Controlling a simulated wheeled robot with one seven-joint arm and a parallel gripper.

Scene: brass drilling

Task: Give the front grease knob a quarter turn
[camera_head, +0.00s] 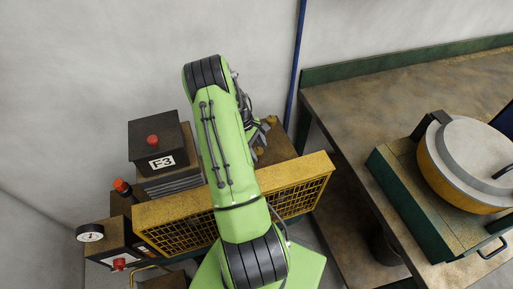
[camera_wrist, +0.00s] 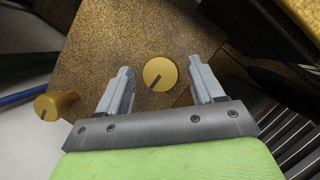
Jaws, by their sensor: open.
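Two yellow grease knobs stand on the brown speckled machine top. One knob (camera_wrist: 160,73), with a dark pointer line, lies between my gripper's fingers in the wrist view, with a gap on each side. It is nearer the yellow guard and appears to be the front knob; it shows small in the head view (camera_head: 260,151). The other knob (camera_wrist: 55,104) is off to the left in the wrist view. My gripper (camera_wrist: 160,68) is open and empty, its fingers apart. In the head view my arm partly hides the gripper (camera_head: 262,132).
A yellow mesh guard (camera_head: 165,228) runs in front of the machine top, under my arm. A black box with a red button (camera_head: 153,140) stands left. A workbench (camera_head: 375,95) with a yellow, grey-lidded pot (camera_head: 452,180) is on the right. A blue pole (camera_head: 296,60) rises behind.

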